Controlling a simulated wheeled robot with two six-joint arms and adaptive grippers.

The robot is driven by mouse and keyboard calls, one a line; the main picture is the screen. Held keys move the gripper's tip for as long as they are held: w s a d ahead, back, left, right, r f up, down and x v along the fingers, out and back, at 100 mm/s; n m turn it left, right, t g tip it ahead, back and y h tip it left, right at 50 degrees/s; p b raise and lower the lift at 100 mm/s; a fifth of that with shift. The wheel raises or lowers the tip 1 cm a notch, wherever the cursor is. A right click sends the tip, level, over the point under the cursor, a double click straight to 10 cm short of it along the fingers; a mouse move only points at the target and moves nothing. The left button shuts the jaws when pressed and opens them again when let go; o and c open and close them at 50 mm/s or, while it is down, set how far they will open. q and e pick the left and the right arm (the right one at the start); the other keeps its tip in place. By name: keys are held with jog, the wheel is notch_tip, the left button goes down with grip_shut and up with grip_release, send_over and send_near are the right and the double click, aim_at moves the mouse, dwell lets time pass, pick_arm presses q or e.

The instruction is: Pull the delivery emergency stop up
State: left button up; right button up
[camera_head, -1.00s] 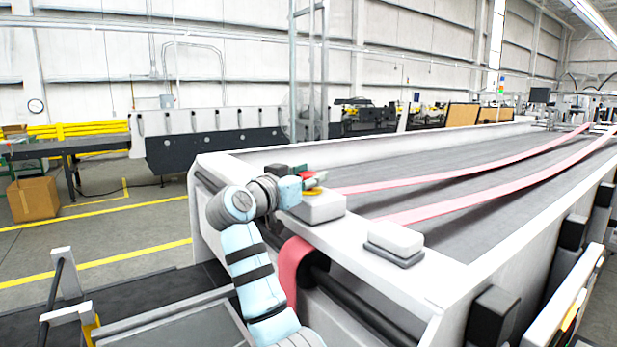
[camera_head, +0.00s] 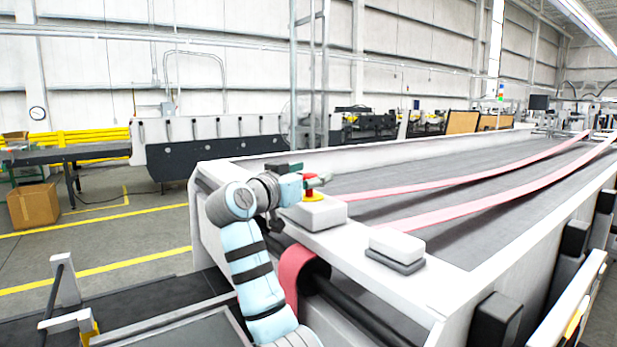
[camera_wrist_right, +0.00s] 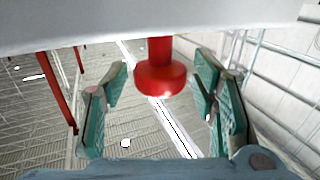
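The delivery emergency stop is a red mushroom button (camera_head: 312,183) on a yellow base, on top of a light grey box (camera_head: 322,213) at the near left corner of the conveyor. The right wrist view shows its red head and stem (camera_wrist_right: 160,80). My right gripper (camera_head: 303,184) is at the button's height. In the right wrist view the gripper (camera_wrist_right: 162,98) is open, with a green-padded finger on each side of the red head and visible gaps between them. My left gripper is in neither view.
A second white box (camera_head: 397,246) sits on the same white frame edge (camera_head: 355,248) to the right. Pink belts (camera_head: 470,213) run back along the conveyor. A cardboard box (camera_head: 33,205) stands on the floor at far left.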

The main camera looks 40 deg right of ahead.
jog(key=v, duration=1.2)
jog(key=shift+d, duration=0.1)
